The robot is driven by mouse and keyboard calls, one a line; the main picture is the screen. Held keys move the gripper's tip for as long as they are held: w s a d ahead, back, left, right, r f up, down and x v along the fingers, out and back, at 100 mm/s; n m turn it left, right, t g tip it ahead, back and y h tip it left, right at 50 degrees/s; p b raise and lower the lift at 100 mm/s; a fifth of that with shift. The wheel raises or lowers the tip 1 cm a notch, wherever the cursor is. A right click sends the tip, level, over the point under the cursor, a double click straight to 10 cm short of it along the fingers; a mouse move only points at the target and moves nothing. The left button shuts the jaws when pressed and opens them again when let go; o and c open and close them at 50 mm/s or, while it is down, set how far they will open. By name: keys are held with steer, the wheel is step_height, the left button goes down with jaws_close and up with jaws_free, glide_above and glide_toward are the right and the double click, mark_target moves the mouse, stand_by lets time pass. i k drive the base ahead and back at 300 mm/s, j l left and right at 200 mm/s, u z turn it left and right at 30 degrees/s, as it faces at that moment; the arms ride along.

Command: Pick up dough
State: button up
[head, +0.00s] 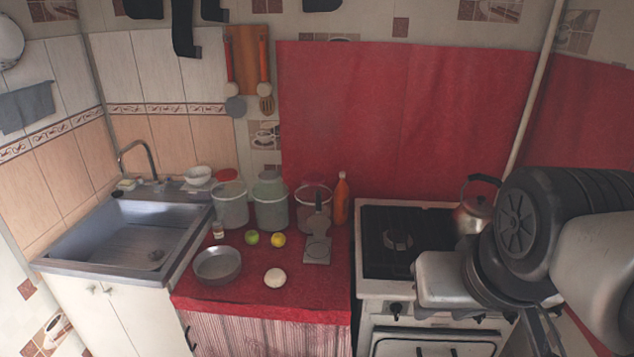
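The dough (275,278) is a pale, round ball in the head view. It lies on the red oilcloth counter (250,297), near its front edge and apart from the things around it. My arm fills the right side of the view, in front of the stove. The end of my arm, with my gripper (440,284), is well to the right of the dough and not touching it. The fingers cannot be made out clearly, so whether they are open or shut does not show.
A metal bowl (217,265) sits left of the dough. A green fruit (252,237), a yellow fruit (278,239) and a grater (317,249) lie behind it. Several canisters and an orange bottle (341,199) stand at the back. A kettle (474,213) is on the stove (375,284).

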mark_target(275, 277)
steer(key=i+j, duration=0.2)
steer(key=j, duration=0.15)
steer(key=i+j, duration=0.2)
steer(key=j, duration=0.15)
steer(key=i+j, duration=0.2)
steer(key=j, duration=0.15)
steer(key=i+j, duration=0.45)
steer(key=j, duration=0.25)
steer(key=z, duration=0.05)
